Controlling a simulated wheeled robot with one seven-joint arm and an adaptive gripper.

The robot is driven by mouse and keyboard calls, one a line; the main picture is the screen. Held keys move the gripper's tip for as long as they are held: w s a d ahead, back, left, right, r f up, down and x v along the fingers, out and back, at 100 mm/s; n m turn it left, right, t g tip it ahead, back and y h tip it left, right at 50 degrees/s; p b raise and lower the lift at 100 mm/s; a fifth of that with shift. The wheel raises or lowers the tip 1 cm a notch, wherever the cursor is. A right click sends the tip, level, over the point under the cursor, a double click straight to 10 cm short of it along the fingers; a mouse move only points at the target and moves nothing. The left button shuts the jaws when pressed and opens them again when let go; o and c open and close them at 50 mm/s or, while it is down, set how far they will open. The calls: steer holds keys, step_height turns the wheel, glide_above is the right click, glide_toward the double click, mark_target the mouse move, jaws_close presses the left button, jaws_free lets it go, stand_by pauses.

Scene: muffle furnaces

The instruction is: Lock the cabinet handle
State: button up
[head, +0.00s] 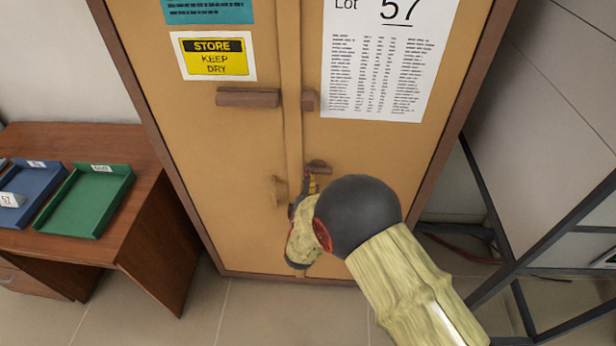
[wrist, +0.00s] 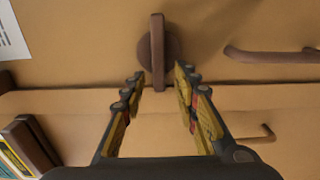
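The tan cabinet (head: 225,150) has two closed-looking doors with a vertical seam between them. On the right door is a brown turn handle (head: 318,166), a bar on a round base; it also shows in the wrist view (wrist: 158,45). There its bar points across the picture's height, towards the door seam. My gripper (head: 311,182) is in front of the cabinet, close to this handle. In the wrist view my gripper (wrist: 160,77) is open, with one finger on each side of the bar's near end. I see gaps on both sides; contact depth is unclear.
A brown bar (head: 248,97) on the left door faces a small brown block (head: 308,100). A tan pull (head: 277,190) is on the left door; a brown pull (wrist: 270,53) is on the right. A desk (head: 125,185) with trays stands left, a dark metal frame (head: 490,205) right.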

steer(key=s, duration=1.2)
steer(key=shift+a, duration=0.2)
